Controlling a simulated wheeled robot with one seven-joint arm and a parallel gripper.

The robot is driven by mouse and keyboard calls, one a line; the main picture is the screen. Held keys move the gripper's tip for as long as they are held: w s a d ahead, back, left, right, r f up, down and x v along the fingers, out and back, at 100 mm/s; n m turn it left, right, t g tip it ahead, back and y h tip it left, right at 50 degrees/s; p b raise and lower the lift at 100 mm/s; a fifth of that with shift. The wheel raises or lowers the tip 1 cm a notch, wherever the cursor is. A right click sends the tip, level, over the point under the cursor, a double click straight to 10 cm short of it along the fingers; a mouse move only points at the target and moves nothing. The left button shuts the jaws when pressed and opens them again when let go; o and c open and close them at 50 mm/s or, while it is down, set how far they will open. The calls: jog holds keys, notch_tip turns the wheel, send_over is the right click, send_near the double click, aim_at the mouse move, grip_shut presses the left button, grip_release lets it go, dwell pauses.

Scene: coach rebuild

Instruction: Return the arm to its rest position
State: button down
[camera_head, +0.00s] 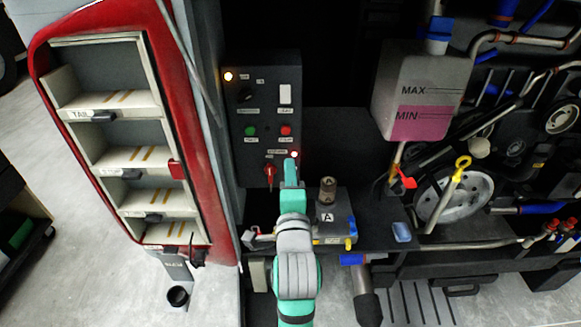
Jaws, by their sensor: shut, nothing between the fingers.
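My gripper (291,160) is at the far end of my teal and grey arm, which reaches up the middle of the picture. I cannot tell from this view whether the tip touches the panel. The fingers look closed and hold nothing. The panel has a green button, a red button, a white switch, a black knob, a glowing orange lamp and a red rotary handle (269,173) to the left of my gripper.
A grey block marked A (328,222) with a cylinder on top stands right of my arm. A reservoir with pink fluid (420,95), hoses and a pulley wheel (455,195) fill the right. Grey floor lies far left.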

jog(key=shift+f, duration=0.1)
jog(key=s+f+n+g, duration=0.1)
jog(key=s+f+n, duration=0.3)
jog(key=s+f, duration=0.55)
jog(key=s+f+n+g, duration=0.1)
jog(key=s+f+n, duration=0.4)
jog(key=f, duration=0.8)
jog(key=s+f+n, duration=0.3)
jog(key=s+n, duration=0.1)
jog(key=s, duration=1)
jog(key=s+a+f+n+g, duration=0.1)
jog(key=s+f+n, duration=0.2)
jog(key=s, duration=1.1)
jog(key=shift+f+n, duration=0.15)
jog(key=shift+n, duration=0.75)
